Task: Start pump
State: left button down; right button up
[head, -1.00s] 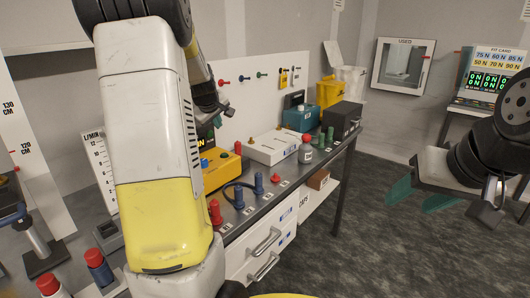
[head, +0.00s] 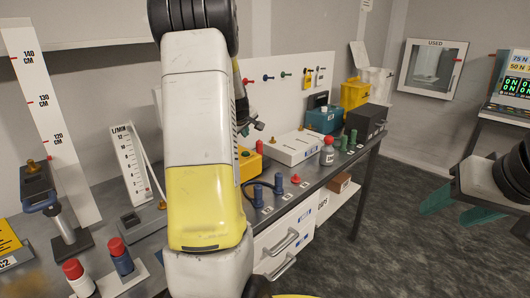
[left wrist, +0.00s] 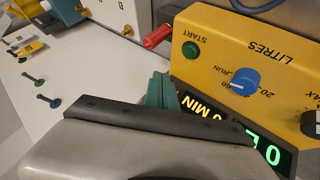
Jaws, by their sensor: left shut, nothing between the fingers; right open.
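The yellow pump box (left wrist: 255,50) fills the right of the left wrist view, with a green START button (left wrist: 190,49), a blue knob (left wrist: 245,81) and a lit green display (left wrist: 273,155). In the head view the pump (head: 250,163) is mostly hidden behind my left arm. My left gripper (left wrist: 161,90) is shut and empty, its teal fingertips close to the pump's face and apart from the START button in the picture; the depth gap is unclear. My right gripper (head: 460,208) is open and empty over the floor at right, well away from the bench.
A white box (head: 294,147), a red-capped bottle (head: 327,152) and a teal box (head: 324,119) stand further right on the bench. Blue plugs (head: 257,194) stand near its front edge. A flow gauge (head: 130,165) and red-capped cylinders (head: 119,257) stand at left.

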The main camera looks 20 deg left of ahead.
aim_at(245, 154)
pick_arm(q)
jog(key=shift+f, duration=2.35)
jog(key=shift+f, duration=0.1)
jog(key=shift+f, duration=0.25)
jog(key=shift+f, duration=0.45)
dwell(0.7)
jog(key=shift+r, duration=0.85)
jog(key=shift+r, duration=0.15)
jog(key=shift+r, duration=2.4)
